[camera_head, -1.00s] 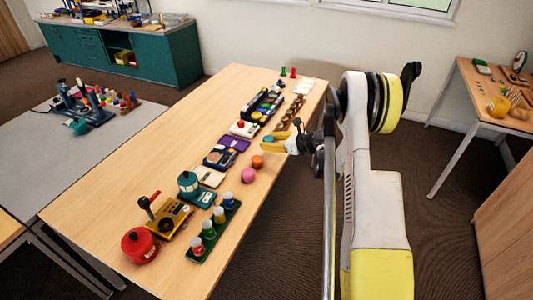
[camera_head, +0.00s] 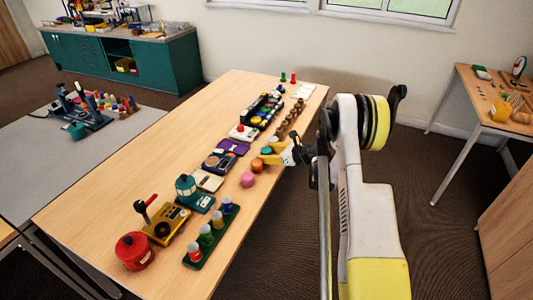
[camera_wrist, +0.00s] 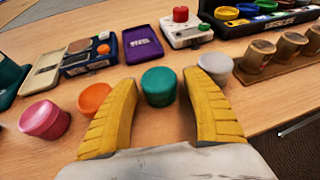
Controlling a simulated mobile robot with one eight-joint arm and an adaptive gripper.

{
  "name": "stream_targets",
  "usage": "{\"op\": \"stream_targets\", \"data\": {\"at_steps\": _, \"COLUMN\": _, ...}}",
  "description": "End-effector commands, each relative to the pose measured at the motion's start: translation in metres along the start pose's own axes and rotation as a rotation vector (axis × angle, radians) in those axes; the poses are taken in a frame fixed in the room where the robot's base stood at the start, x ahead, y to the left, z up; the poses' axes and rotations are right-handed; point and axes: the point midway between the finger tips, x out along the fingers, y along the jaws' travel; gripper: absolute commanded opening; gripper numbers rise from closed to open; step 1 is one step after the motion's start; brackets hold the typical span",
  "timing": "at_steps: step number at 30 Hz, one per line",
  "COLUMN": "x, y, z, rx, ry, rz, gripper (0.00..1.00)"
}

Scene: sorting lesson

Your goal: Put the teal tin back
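The teal tin (camera_wrist: 158,88) is a short round tin standing upright on the wooden table, in a row between an orange tin (camera_wrist: 95,99) and a pale grey tin (camera_wrist: 214,68). Gaps show on both sides of the tin. I cannot tell exactly how deep it sits between them.
A pink tin (camera_wrist: 45,118) stands left of the orange one. Behind the row lie a purple case (camera_wrist: 142,43), a white box with a red knob (camera_wrist: 185,30) and a dark blue case (camera_wrist: 88,56). A rack of brown cups (camera_wrist: 285,55) stands at the right, near the table edge.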

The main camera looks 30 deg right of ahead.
Motion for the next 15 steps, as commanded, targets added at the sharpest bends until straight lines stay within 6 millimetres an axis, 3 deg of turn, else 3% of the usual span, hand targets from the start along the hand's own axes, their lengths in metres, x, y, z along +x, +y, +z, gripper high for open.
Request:
{"op": "stream_targets", "data": {"at_steps": 10, "x": -0.002, "y": 0.000, "z": 0.003, "rx": 0.000, "ry": 0.000, "rz": 0.000, "gripper": 0.58}}
{"op": "stream_targets", "data": {"at_steps": 15, "x": -0.028, "y": -0.001, "z": 0.006, "rx": 0.001, "ry": 0.000, "rz": -0.002, "gripper": 0.58}}
